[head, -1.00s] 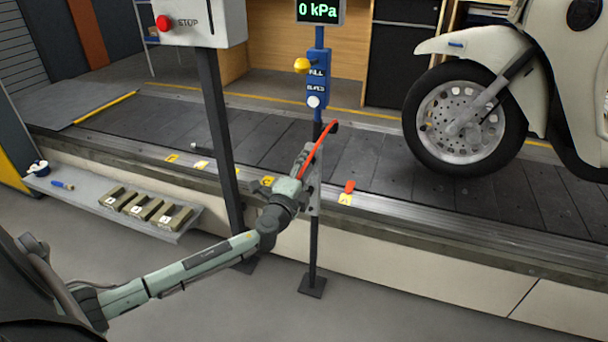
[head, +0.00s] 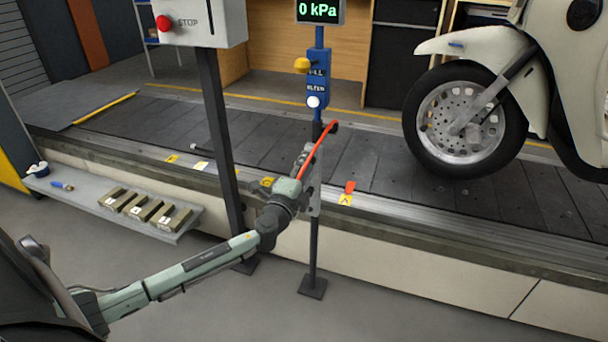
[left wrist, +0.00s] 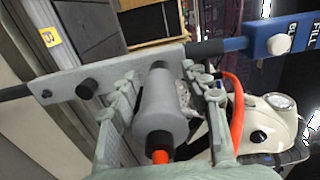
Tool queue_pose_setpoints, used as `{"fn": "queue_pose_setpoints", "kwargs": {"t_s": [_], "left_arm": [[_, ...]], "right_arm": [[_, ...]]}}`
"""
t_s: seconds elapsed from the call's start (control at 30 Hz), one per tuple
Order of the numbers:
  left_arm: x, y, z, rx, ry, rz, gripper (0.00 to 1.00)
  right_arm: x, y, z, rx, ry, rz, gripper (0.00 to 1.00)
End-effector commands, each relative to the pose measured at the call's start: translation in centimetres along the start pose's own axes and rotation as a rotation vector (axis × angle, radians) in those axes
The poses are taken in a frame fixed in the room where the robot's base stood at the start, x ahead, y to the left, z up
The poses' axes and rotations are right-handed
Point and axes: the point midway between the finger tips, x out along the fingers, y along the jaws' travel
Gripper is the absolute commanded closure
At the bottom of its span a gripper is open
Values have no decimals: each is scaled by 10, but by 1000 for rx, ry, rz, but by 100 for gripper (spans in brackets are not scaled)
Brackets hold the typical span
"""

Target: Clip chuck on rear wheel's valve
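The chuck (left wrist: 167,105) is a grey cylinder with a dark collar and a red end, beside the holder plate (left wrist: 75,85) of the post. My left gripper (head: 304,160) is at this plate. In the left wrist view, its fingers (left wrist: 160,78) stand on both sides of the chuck, with narrow gaps showing, so it looks open around it. The red hose (head: 318,150) arches over the gripper. A cream scooter (head: 500,75) stands on the conveyor with one spoked-disc wheel (head: 437,118) in the head view; I see no valve on it. My right gripper is not in view.
The blue post box (head: 318,85) carries a yellow knob, a white button and a display reading 0 kPa. A STOP box (head: 205,22) stands on a dark post left of the gripper. A low shelf (head: 90,205) holds several blocks.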

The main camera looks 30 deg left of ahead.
Motion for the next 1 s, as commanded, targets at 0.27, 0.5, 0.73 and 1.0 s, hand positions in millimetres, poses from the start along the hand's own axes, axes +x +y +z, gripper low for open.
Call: {"fn": "queue_pose_setpoints", "kwargs": {"t_s": [0.27, 0.5, 0.73, 1.0], "left_arm": [[0, 0, 0, 0, 0, 0, 91], [0, -1, 0, 0, 0, -2, 100], [-5, 0, 0, 1, 0, 0, 100], [-16, 0, 0, 1, 0, -1, 100]], "right_arm": [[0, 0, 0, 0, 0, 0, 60], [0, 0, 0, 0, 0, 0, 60], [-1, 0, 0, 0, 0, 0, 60], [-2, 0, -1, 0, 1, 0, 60]]}}
